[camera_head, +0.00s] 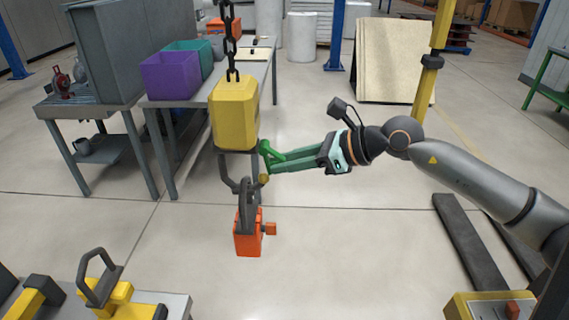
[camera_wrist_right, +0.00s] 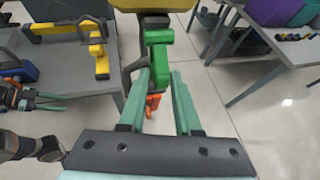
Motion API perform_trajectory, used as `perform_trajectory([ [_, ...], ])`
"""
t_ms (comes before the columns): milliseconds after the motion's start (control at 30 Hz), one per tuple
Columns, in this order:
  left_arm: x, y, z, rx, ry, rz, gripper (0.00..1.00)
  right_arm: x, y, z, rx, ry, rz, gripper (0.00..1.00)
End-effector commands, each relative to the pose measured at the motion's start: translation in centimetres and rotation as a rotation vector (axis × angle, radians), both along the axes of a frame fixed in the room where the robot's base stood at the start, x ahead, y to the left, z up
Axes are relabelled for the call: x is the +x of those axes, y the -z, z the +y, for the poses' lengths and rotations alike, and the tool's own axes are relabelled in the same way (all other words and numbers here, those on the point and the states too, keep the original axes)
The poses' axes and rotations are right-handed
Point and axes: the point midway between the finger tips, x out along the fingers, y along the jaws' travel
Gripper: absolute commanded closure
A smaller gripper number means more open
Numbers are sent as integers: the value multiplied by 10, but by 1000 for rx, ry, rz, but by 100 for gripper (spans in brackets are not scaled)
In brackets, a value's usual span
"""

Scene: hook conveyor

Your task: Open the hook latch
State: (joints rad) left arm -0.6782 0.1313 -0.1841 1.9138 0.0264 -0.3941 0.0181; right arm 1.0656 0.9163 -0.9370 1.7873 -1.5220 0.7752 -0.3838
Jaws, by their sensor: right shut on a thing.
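A yellow hook block (camera_head: 235,112) hangs from a dark chain. Its dark grey hook (camera_head: 230,183) points down and carries an orange weight (camera_head: 247,238) by a dark handle. A green latch (camera_head: 267,153) is at the hook's right side; it also shows in the right wrist view (camera_wrist_right: 159,52). My right gripper (camera_head: 268,163) reaches in from the right, its teal fingers shut on the green latch. The fingers partly hide the latch and hook. My left gripper (camera_wrist_right: 50,100) shows small at the left of the right wrist view; its jaw opening is unclear.
A grey bench (camera_head: 245,72) behind holds a purple bin (camera_head: 171,75) and a teal bin (camera_head: 193,57). A low grey table (camera_head: 178,304) at front left carries yellow pieces with dark handles (camera_head: 100,285). Floor around the hanging weight is clear.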

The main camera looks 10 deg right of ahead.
Motion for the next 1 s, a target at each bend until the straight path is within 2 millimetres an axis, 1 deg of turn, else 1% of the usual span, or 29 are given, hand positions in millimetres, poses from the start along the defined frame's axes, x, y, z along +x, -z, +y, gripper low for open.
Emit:
perform_trajectory([
  [33, 0, -1, 0, 0, 0, 0, 50, 2, -8, -3, -16, 8, -5, 100],
  [133, 0, -1, 0, 0, 0, 0, 50, 2, -10, -5, -44, 10, 3, 100],
  [533, 0, -1, 0, 0, 0, 0, 50, 3, -14, -6, -66, 13, 7, 100],
  [833, 0, -2, 0, 0, 0, -1, 50, 2, -30, -10, -198, 14, 40, 100],
  [1000, 0, -2, 0, 0, 0, -1, 50, 2, -35, -13, -256, 15, 58, 100],
])
